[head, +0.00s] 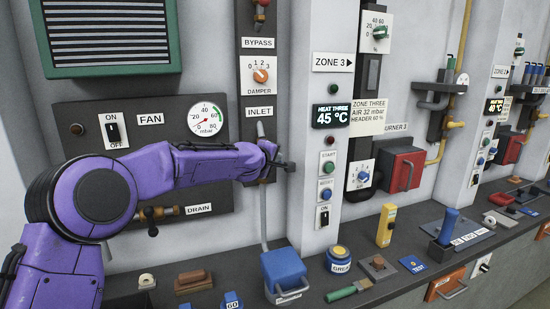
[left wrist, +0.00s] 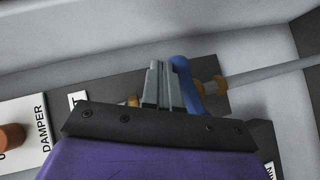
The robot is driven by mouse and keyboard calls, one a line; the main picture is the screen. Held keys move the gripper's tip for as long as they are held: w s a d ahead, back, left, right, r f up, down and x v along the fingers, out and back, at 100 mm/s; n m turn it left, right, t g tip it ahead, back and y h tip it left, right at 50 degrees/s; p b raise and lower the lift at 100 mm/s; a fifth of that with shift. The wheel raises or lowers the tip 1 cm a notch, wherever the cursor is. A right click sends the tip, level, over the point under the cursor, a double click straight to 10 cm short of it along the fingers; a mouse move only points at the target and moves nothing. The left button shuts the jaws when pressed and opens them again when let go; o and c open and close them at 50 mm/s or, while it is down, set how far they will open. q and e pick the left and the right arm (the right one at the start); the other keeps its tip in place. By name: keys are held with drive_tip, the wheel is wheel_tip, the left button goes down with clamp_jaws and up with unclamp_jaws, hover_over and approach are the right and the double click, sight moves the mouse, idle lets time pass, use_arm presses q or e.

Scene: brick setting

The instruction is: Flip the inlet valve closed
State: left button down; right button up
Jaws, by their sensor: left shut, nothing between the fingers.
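The INLET label (head: 260,112) sits on the dark panel strip, above a grey pipe (head: 263,215) that runs down the wall. The inlet valve is mostly hidden behind my left gripper (head: 284,166) in the head view. In the left wrist view, the blue valve lever (left wrist: 186,84) lies just right of my left gripper's fingers (left wrist: 160,84), with the brass valve body (left wrist: 214,86) and grey pipe beyond it. The fingers are shut and empty. They are very close to the lever; I cannot tell if they touch. My right gripper is out of view.
A damper knob (head: 261,75) is above the valve and a pressure gauge (head: 207,118) to its left. A drain valve (head: 152,214) sits lower left. A blue box (head: 284,270) stands on the ledge below. The Zone 3 column (head: 309,190) stands close on the right.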

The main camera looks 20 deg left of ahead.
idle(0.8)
use_arm(q)
drive_tip(key=s+r+p, duration=0.3)
drive_tip(key=s+r, duration=0.6)
drive_tip(key=shift+d+r, duration=0.2)
drive_tip(key=shift+d, duration=0.05)
drive_tip(key=shift+d, duration=0.15)
